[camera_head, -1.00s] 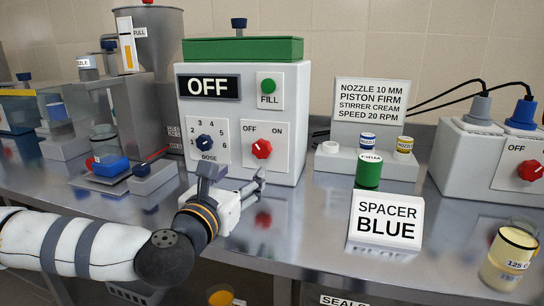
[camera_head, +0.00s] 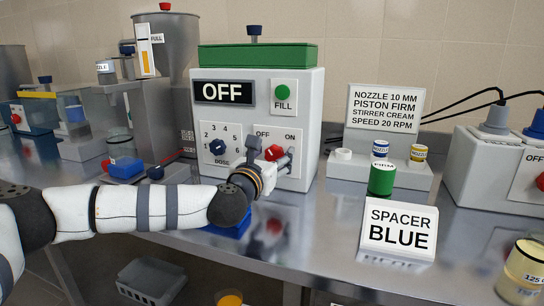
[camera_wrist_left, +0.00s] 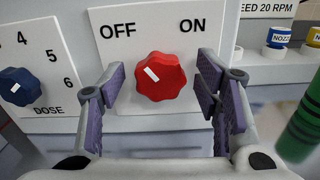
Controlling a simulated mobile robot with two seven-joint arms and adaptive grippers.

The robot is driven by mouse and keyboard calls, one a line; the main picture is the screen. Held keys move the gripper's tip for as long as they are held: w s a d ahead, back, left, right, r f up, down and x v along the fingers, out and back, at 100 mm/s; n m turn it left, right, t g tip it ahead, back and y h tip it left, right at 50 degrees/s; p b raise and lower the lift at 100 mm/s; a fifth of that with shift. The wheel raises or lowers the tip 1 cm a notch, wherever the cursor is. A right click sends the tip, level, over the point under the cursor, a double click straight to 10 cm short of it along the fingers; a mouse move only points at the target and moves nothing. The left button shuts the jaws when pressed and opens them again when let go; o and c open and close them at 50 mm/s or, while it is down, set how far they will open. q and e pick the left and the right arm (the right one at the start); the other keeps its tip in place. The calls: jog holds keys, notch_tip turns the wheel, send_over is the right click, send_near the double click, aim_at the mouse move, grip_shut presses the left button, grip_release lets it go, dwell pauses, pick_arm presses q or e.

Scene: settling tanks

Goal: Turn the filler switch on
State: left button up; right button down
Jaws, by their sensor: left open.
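The filler (camera_head: 310,120) is a white box with a green lid, and its display (camera_head: 224,92) reads OFF. Its switch is a red knob (camera_head: 275,152) below the words OFF and ON, partly covered by my gripper in the head view. In the left wrist view the red knob (camera_wrist_left: 165,88) shows whole, its white mark pointing up-left toward OFF. My left gripper (camera_head: 267,157) is open in front of the switch panel. In the left wrist view its fingers (camera_wrist_left: 161,82) stand left and right of the knob, with gaps on both sides. My right gripper is not in view.
A blue dose knob (camera_head: 217,147) sits left of the switch, and the green FILL button (camera_head: 282,93) above it. A SPACER BLUE sign (camera_head: 399,227) and a green cylinder (camera_head: 382,179) stand right. The bench between filler and sign is clear.

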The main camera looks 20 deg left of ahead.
pick_arm(q)
jog(key=c, duration=1.1)
jog(key=shift+c, duration=0.2)
jog(key=shift+r, duration=0.1)
jog(key=shift+m, duration=1.2)
jog(key=m+p, duration=0.1)
jog(key=m, duration=0.3)
jog(key=shift+d+m, duration=0.1)
jog(key=shift+m, duration=0.2)
jog(key=m+p, duration=0.1)
jog(key=m, duration=0.3)
jog(key=shift+d+m, duration=0.1)
jog(key=shift+m, duration=1.3)
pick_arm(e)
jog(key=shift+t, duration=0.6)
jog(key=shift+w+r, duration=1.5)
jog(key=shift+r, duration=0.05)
pick_arm(q)
jog(key=shift+f+p, duration=0.2)
jog(key=shift+p, duration=0.1)
